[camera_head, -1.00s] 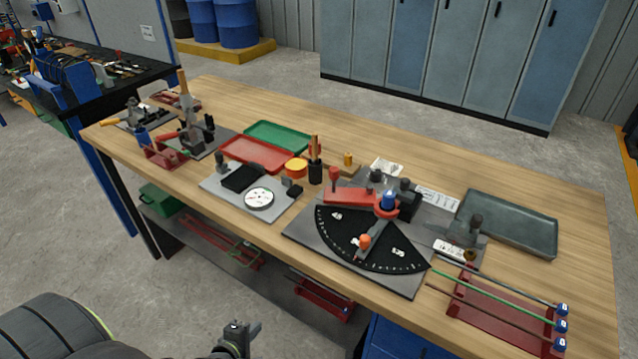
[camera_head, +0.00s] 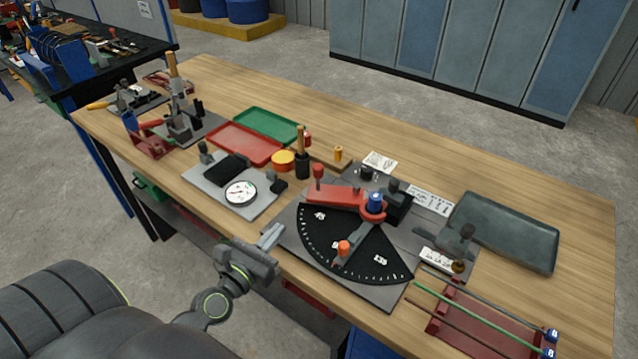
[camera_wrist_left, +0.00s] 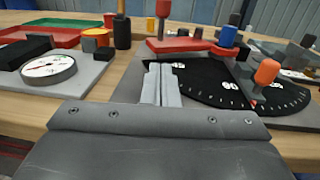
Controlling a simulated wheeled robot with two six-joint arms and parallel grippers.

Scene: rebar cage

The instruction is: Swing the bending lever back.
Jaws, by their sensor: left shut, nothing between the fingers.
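The bending lever is the grey arm (camera_head: 357,231) on the bender, with an orange knob (camera_head: 344,248) at its outer end. It runs from the pivot with the blue cap (camera_head: 376,201) across the black degree dial (camera_head: 313,231), toward the table's front edge. A red bar (camera_head: 334,195) with a red knob lies behind the dial. My left gripper (camera_head: 270,238) is shut and empty at the front edge, left of the dial and apart from the lever. In the left wrist view its shut fingers (camera_wrist_left: 160,84) point at the dial, and the orange knob (camera_wrist_left: 266,72) is to their right. My right gripper is not in view.
A gauge plate with a round dial (camera_head: 241,192) is left of the bender. Red (camera_head: 243,144) and green (camera_head: 268,126) trays lie behind it. A dark tray (camera_head: 506,232) and a red rack with rods (camera_head: 475,330) are at right. Bare table lies along the back.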

